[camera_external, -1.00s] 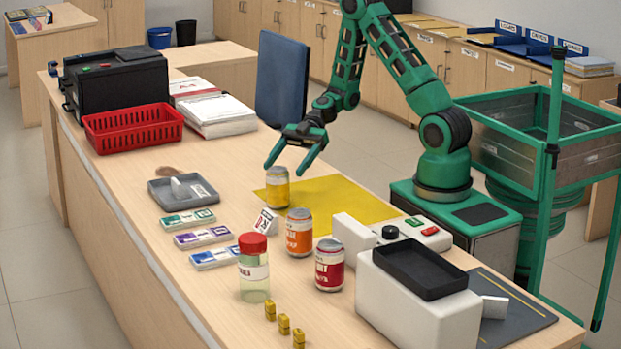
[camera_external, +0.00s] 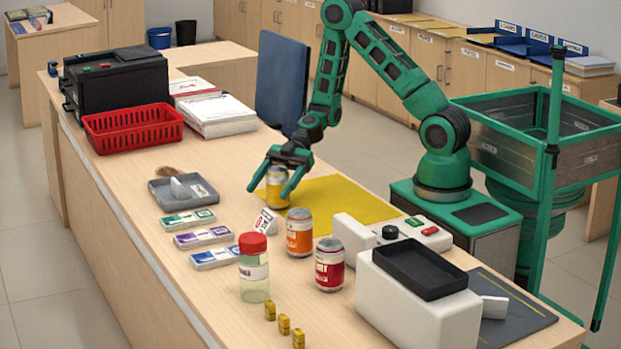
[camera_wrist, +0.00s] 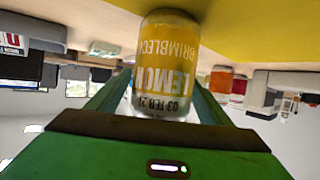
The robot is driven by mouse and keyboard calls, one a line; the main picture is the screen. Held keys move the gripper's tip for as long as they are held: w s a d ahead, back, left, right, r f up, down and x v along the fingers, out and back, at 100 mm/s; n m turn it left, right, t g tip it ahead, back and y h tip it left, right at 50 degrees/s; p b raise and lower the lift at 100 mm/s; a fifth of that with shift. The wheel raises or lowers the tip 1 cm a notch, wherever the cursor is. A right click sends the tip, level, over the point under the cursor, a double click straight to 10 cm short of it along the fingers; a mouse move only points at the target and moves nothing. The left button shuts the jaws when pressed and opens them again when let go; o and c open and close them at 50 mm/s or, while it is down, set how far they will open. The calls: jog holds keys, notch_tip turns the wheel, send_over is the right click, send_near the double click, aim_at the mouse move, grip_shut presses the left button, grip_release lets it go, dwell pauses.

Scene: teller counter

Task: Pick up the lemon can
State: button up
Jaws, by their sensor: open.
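The lemon can (camera_external: 277,188) is yellow and silver and stands upright at the left edge of the yellow mat (camera_external: 345,196). My gripper (camera_external: 271,192) is lowered over it, open, with one green finger on each side of the can. In the wrist view the lemon can (camera_wrist: 168,68) is large and reads LEMON upside down, between the two fingers (camera_wrist: 160,105). I cannot tell whether either finger touches it. The fingers hide part of the can's sides.
An orange can (camera_external: 299,233) and a red can (camera_external: 329,265) stand nearby at the front right. A small tilted sign (camera_external: 266,222) is just in front of the lemon can. A grey tray (camera_external: 160,198) lies to the left. The yellow mat has free room.

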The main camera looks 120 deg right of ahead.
jog(key=c, duration=1.4)
jog(key=shift+r, duration=0.1)
